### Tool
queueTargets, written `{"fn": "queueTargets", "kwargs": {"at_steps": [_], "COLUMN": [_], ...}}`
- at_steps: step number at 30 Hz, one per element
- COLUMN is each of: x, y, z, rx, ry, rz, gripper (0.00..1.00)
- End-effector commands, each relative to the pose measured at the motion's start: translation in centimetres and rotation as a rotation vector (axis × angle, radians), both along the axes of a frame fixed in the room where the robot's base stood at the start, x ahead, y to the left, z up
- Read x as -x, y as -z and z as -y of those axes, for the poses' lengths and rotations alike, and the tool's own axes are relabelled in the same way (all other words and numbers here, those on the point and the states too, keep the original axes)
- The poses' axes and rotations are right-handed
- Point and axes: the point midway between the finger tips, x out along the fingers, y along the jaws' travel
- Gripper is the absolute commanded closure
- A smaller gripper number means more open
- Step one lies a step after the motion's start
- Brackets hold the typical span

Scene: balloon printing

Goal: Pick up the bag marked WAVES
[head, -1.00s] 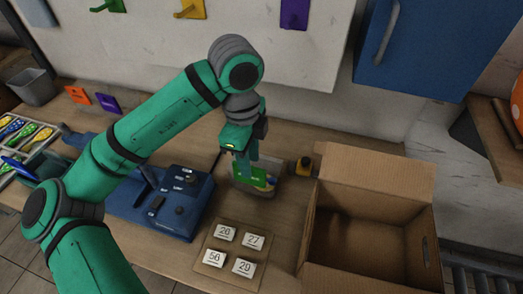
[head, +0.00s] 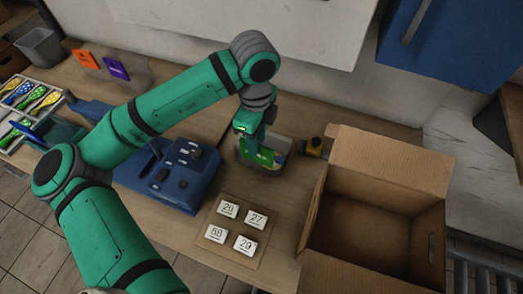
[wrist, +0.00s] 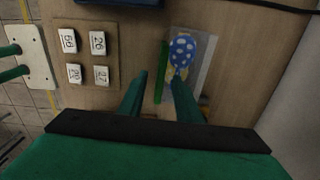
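A clear bag with a green label (head: 264,156) is on the table beneath my gripper (head: 256,146) in the head view. Its lettering is too small to read, so I cannot tell whether it says WAVES. In the wrist view, the label (wrist: 161,72) shows as a thin upright green strip, and a blue balloon with white dots (wrist: 183,50) lies beside it. My gripper (wrist: 160,76) is open there. Its fingers are on either side of the strip, with a gap visible on each side. The lower ends of the bag and fingers are partly hidden.
An open cardboard box (head: 438,225) stands right of the bag, with a small black-and-yellow object (head: 315,147) near it. A board with numbered white tiles (head: 256,220) lies in front. A blue machine (head: 165,190) is to the left, and a balloon tray (head: 58,100) far left.

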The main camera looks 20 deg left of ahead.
Motion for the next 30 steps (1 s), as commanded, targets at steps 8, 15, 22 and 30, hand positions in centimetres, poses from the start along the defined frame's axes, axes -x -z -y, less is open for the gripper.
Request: {"fn": "queueTargets", "kwargs": {"at_steps": [8,15,22,30], "x": [-0.1,-0.2,-0.2,-0.2], "y": [3.1,3.2,3.2,3.2], "z": [-0.3,-0.3,-0.2,-0.2], "rx": [0.000,0.000,0.000,0.000], "ry": [-0.001,-0.001,-0.001,-0.001], "rz": [-0.001,0.000,-0.001,0.000], "gripper": [0.69,0.69,1.00,1.00]}}
